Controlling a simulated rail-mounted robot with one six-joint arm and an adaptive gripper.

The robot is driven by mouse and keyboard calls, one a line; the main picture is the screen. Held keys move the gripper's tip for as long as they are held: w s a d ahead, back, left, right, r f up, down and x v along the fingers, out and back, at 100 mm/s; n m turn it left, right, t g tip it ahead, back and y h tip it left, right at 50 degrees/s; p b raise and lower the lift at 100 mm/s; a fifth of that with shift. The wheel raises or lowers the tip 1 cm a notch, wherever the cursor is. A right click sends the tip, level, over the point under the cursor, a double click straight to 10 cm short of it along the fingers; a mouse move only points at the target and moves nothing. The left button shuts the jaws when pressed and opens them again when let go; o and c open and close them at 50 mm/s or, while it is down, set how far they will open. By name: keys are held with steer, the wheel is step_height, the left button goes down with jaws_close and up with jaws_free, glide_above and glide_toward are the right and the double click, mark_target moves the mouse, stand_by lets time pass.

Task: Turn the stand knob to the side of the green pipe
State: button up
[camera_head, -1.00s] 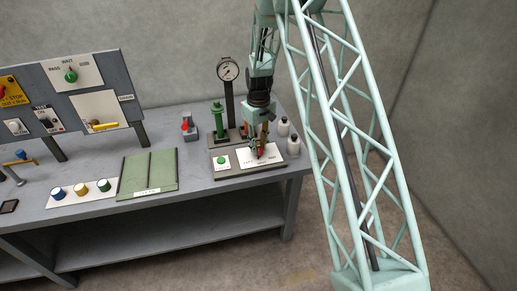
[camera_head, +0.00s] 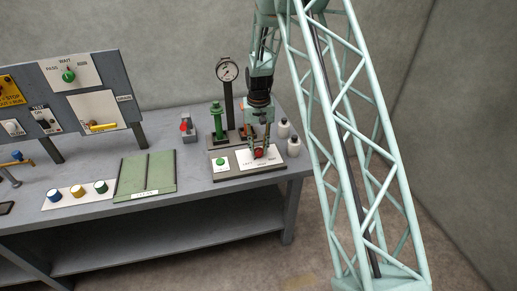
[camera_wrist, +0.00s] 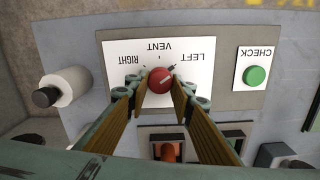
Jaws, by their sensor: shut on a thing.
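The red stand knob (camera_head: 259,153) sits on a white label plate on the bench, with LEFT, VENT and RIGHT markings. In the wrist view the knob (camera_wrist: 160,80) is between my two fingertips, and the lettering is upside down. A dark mark at its upper right edge lies toward LEFT; I cannot tell if it is the pointer or a printed tick. My gripper (camera_head: 259,150) points down and is shut on the knob. The green pipe (camera_head: 217,119) stands upright behind the plate, to the left of the knob. The second pipe is mostly hidden behind my gripper.
A green CHECK button (camera_head: 221,162) is on the same base, left of the knob. A gauge (camera_head: 227,71) on a post stands behind. White bottles (camera_head: 293,146) stand close on the right.

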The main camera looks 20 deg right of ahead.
mark_target(259, 149)
stand_by(0.4)
steer(key=o, duration=0.9)
steer(key=shift+r, duration=0.1)
step_height(259, 149, up, 12)
steer(key=shift+f, duration=0.1)
stand_by(0.4)
stand_by(0.5)
